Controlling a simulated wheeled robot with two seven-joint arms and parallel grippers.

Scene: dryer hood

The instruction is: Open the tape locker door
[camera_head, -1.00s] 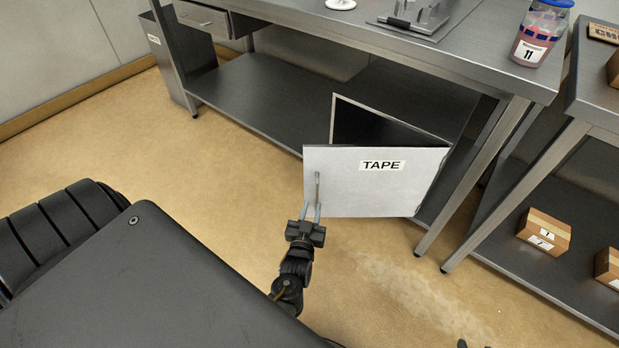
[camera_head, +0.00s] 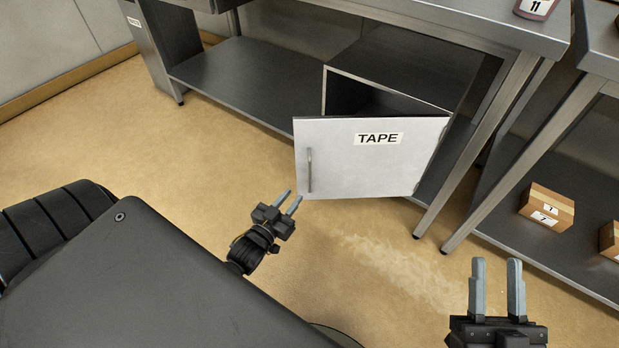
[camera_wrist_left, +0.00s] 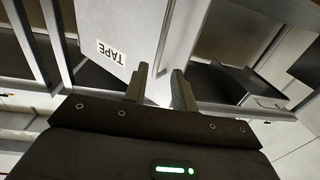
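The tape locker door (camera_head: 350,172) is a light grey panel with a TAPE label (camera_head: 379,139). It stands partly open, swung out from the locker, and a dark gap shows behind its top edge. Its upright bar handle (camera_head: 309,170) is near the door's left edge. My left gripper (camera_head: 291,200) is below and left of the handle, apart from it, with its fingers spread and nothing between them. The door (camera_wrist_left: 115,38) also shows in the left wrist view, beyond the open fingers. My right gripper (camera_head: 498,268) is at the lower right, open and empty, away from the door.
The locker sits on the lower shelf (camera_head: 245,82) of a steel table. Table legs (camera_head: 490,152) stand right of the door. A small cardboard box (camera_head: 546,206) lies on the right table's lower shelf. The tan floor (camera_head: 150,150) left of the door is clear.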

